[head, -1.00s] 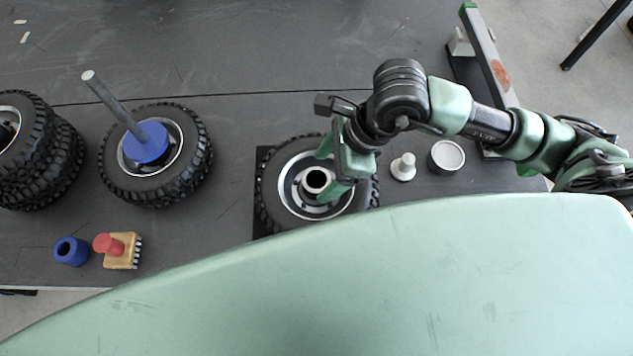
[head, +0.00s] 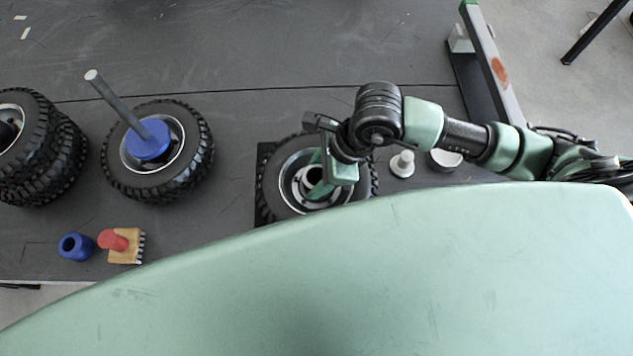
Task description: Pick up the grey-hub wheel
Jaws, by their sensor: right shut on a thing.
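The grey-hub wheel (head: 270,188), a black knobbly tyre with a silver-grey rim, lies flat on a dark square plate on the table in the head view. My right gripper (head: 322,182) is down at its centre, shut on the hub. The fingers and wrist cover part of the hub and the wheel's right side. My green body hides its near edge. I see no gap that shows the wheel lifted. My left gripper is not in view.
A wheel with a blue hub piece (head: 150,140) and a slanted grey rod lies to the left. Stacked wheels (head: 60,160) stand at the far left. A blue ring (head: 75,247) and a red-handled brush (head: 125,245) lie in front. White parts (head: 402,164) sit right of the gripper.

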